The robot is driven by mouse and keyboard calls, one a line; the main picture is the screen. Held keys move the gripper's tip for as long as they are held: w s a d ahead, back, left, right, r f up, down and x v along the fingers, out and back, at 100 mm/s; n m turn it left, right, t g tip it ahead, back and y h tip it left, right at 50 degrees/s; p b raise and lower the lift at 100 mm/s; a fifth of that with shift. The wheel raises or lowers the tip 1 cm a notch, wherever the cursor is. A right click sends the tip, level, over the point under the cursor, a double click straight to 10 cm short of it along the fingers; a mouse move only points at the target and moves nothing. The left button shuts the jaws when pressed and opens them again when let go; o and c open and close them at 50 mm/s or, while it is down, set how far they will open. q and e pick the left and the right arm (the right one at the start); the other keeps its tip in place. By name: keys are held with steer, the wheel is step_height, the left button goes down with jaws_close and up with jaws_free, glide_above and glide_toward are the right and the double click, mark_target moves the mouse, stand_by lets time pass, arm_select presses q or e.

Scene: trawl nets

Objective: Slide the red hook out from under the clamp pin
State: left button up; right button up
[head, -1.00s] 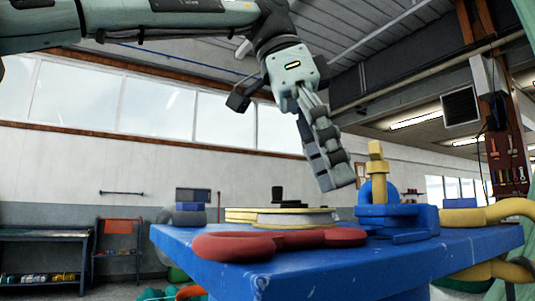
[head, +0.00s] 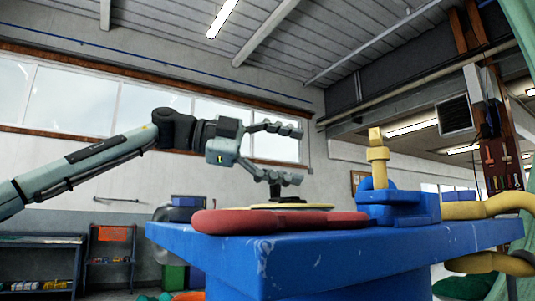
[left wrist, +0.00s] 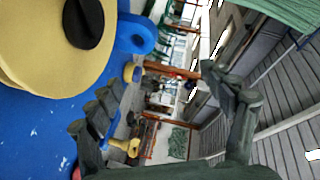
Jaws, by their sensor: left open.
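The red hook (head: 280,222) lies flat along the front of the blue table (head: 330,255). Its right end reaches the blue clamp (head: 398,207); I cannot tell whether it is under the pin. The yellow clamp pin (head: 378,160) stands upright in the clamp. My left gripper (head: 298,155) is open and empty, above the table and left of the pin, its fingers pointing right. In the left wrist view its open fingers (left wrist: 168,78) frame mostly background. My right gripper is not in view.
A yellow disc (head: 291,206) with a black knob lies behind the hook; the disc (left wrist: 50,60) fills the upper left of the left wrist view. A thick yellow hook (head: 490,206) is right of the clamp. Shelves stand far left.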

arm_select(q)
steer(key=shift+w+a+r+m+t+h, duration=0.1)
steer(key=shift+w+a+r+t+h, duration=0.2)
steer(key=shift+w+a, duration=0.3)
steer(key=shift+w+a+r+m+t+h, duration=0.1)
steer(key=shift+w+a+r+t+h, duration=0.2)
steer(key=shift+a, duration=0.45)
steer(key=shift+w+a+r+m+t+h, duration=0.1)
steer(key=shift+w+a+r+t+h, duration=0.2)
steer(key=shift+w+a, duration=0.35)
steer(key=shift+s, duration=0.1)
